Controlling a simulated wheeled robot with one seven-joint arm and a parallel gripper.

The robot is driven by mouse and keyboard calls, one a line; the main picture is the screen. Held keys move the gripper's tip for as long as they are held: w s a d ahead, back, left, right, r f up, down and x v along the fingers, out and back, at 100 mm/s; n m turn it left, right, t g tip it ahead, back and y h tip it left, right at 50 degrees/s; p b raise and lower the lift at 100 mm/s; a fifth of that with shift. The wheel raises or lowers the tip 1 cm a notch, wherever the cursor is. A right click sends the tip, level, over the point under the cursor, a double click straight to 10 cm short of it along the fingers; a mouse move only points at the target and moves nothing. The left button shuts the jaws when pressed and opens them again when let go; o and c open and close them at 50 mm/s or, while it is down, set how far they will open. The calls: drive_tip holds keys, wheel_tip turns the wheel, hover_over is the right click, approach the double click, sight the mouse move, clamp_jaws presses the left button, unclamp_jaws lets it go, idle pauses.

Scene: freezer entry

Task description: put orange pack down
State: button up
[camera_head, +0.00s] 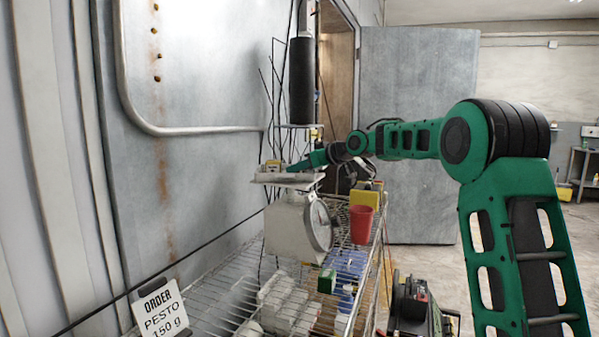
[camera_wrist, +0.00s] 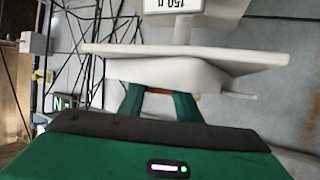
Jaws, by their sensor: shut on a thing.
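My gripper (camera_head: 301,165) reaches the pan (camera_head: 285,179) of a white scale (camera_head: 292,228) standing on the wire shelf. In the wrist view its two green fingers (camera_wrist: 158,104) point at the underside or edge of a pale slab (camera_wrist: 190,58), which looks like the scale's pan. A thin orange strip, seemingly the orange pack (camera_wrist: 158,90), shows between the fingers. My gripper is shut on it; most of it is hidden. I cannot tell whether the pack touches the pan. A small yellowish block (camera_head: 272,166) shows at the pan's left side.
The wire shelf (camera_head: 214,287) holds white packs (camera_head: 285,305), a red cup (camera_head: 361,224) and a yellow box (camera_head: 366,196) close to the scale. A sign (camera_head: 160,310) reads "ORDER PESTO 150 g". Thin dark rods rise behind the pan. Open floor lies to the right.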

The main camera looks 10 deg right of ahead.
drive_tip(key=o, duration=0.8)
drive_tip(key=shift+c, duration=0.2)
drive_tip(key=v, duration=1.2)
drive_tip(key=s+d+f+m+g+h, duration=0.2)
drive_tip(key=s+d+f, duration=0.3)
drive_tip(key=s, duration=0.4)
drive_tip(key=s+d+f+m+g+h, duration=0.2)
drive_tip(key=s+f+m+h, duration=0.1)
drive_tip(key=s+f, duration=0.45)
drive_tip(key=s+d+f+m+g+h, duration=0.2)
drive_tip(key=s+d+f, duration=0.25)
drive_tip(key=s, duration=0.55)
drive_tip(key=s+f+m+g, duration=0.2)
drive_tip(key=s+f, duration=0.2)
drive_tip(key=s, duration=0.5)
drive_tip(key=s+f+m+g, duration=0.1)
drive_tip(key=s+f, duration=0.3)
drive_tip(key=s, duration=0.5)
drive_tip(key=s+f+m+g, duration=0.2)
drive_tip(key=s+f, duration=0.2)
drive_tip(key=s, duration=0.6)
drive_tip(key=shift+f+m+g, duration=0.25)
drive_tip(key=shift+m+g, duration=0.05)
drive_tip(key=shift+m, duration=0.1)
